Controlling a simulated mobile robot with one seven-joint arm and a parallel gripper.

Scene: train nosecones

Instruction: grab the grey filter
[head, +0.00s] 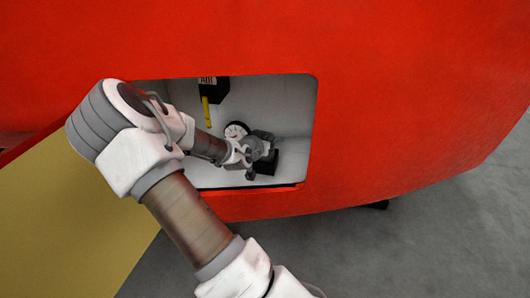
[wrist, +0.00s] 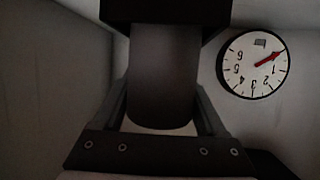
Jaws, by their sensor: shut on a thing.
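The grey filter (wrist: 163,75) is a smooth grey cylinder with a rounded near end, in the middle of the wrist view. My gripper (wrist: 163,98) has one finger on each side of it and is shut on it. The filter's far end meets a dark block at the top of that view; I cannot tell whether they are joined. In the head view my gripper (head: 251,157) is inside the opening in the red body, and the filter is mostly hidden and too small to make out clearly.
A round white gauge (wrist: 254,63) with a red needle is close to the right of the filter; it also shows in the head view (head: 235,130). A black box (head: 213,88) and yellow handle (head: 207,112) hang at the upper left. The red rim (head: 313,130) bounds the recess.

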